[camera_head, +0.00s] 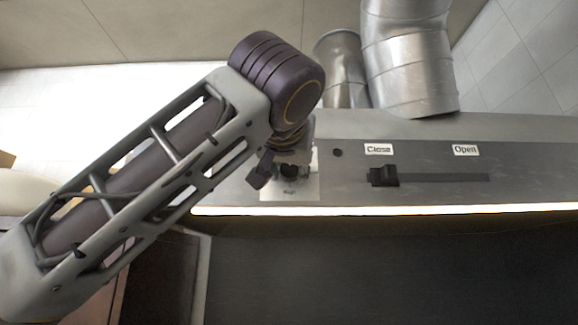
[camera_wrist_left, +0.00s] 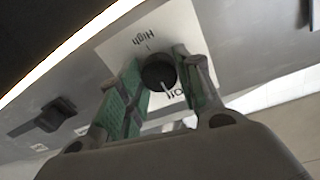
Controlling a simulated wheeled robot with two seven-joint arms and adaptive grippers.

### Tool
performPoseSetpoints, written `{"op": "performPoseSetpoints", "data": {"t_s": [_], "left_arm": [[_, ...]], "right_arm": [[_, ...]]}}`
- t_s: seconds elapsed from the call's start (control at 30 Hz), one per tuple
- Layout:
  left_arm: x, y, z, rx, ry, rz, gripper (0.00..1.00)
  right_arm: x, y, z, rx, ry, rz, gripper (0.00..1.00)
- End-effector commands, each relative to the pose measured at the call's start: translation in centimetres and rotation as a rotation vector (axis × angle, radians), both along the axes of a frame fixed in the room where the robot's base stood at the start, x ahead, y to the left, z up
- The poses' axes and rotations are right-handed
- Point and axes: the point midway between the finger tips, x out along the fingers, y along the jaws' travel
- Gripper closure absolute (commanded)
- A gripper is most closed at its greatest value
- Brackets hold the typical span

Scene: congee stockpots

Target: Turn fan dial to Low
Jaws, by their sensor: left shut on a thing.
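The fan dial (camera_wrist_left: 158,72) is a round black knob on a white label plate (camera_wrist_left: 110,45). In the left wrist view, "High" reads on the plate beyond the dial, and a partly covered word, apparently "Off", shows on the near side. A light mark on the dial's near edge points roughly towards that word. No "Low" label is readable. My left gripper (camera_wrist_left: 162,80) is shut on the dial, with a green-padded finger on either side. In the head view my left arm reaches over the plate (camera_head: 307,188) and mostly hides the dial. My right gripper is not seen.
A black slider (camera_head: 382,176) sits at the left end of its slot, below the "Close" label (camera_head: 379,149); "Open" (camera_head: 466,150) is farther right. A bright light strip (camera_head: 400,209) runs along the panel's edge. Metal ducts (camera_head: 410,60) rise behind the panel.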

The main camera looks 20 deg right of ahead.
Motion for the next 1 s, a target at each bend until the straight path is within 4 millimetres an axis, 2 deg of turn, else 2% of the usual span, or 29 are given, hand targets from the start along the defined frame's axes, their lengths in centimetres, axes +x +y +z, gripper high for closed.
{"op": "performPoseSetpoints", "data": {"t_s": [0.47, 1.0], "left_arm": [[-0.05, -0.04, 0.01, 0.07, -0.021, -0.001, 0.89], [-0.03, -0.03, 0.08, 0.393, -0.112, 0.0, 0.89]], "right_arm": [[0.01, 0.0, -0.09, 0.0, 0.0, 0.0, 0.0], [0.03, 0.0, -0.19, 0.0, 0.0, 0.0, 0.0]]}}
